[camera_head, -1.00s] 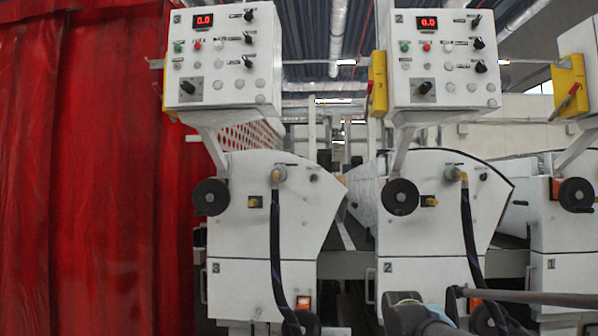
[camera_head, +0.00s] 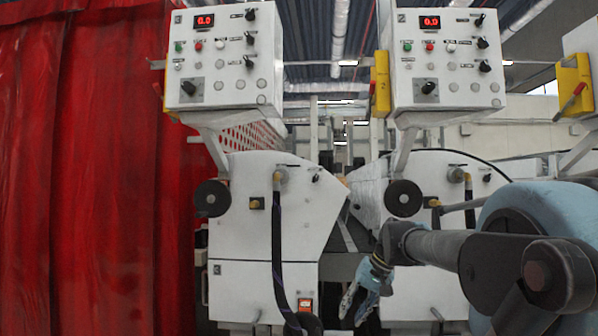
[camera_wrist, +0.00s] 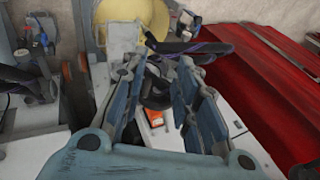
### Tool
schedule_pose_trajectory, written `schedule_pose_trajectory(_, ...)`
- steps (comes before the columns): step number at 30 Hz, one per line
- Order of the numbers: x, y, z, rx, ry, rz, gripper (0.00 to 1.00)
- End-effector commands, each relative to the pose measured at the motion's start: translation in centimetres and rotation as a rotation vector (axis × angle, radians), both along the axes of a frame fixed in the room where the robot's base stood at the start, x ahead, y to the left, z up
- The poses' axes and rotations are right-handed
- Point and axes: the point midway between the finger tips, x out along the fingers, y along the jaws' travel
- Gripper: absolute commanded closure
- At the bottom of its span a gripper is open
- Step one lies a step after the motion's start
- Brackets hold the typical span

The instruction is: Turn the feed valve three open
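The left white machine, numbered 3 (camera_head: 232,283), carries several fittings on its upper panel. My gripper (camera_head: 357,304) points down and hangs low, in front of the gap between machines 3 and 2, right of and below these fittings. In the wrist view my gripper (camera_wrist: 163,65) has its fingers apart with nothing held.
A black hose (camera_head: 277,235) hangs down machine 3, left of my gripper. Black handwheels (camera_head: 211,197) and control boxes (camera_head: 222,60) stick out from the machines. A red curtain (camera_head: 90,180) fills the left side. Machine 2 (camera_head: 425,290) stands behind my arm.

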Motion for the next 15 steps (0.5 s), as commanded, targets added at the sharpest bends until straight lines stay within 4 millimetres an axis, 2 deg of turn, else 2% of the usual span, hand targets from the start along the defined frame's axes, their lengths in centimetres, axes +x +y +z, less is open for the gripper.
schedule_pose_trajectory(1,2.0,0.8,2.5,0.058,-0.004,-0.011,0.72)
schedule_pose_trajectory(9,12.1,4.2,15.3,0.385,-0.036,-0.059,0.72)
schedule_pose_trajectory(15,19.9,5.0,24.8,0.626,-0.067,-0.093,0.72)
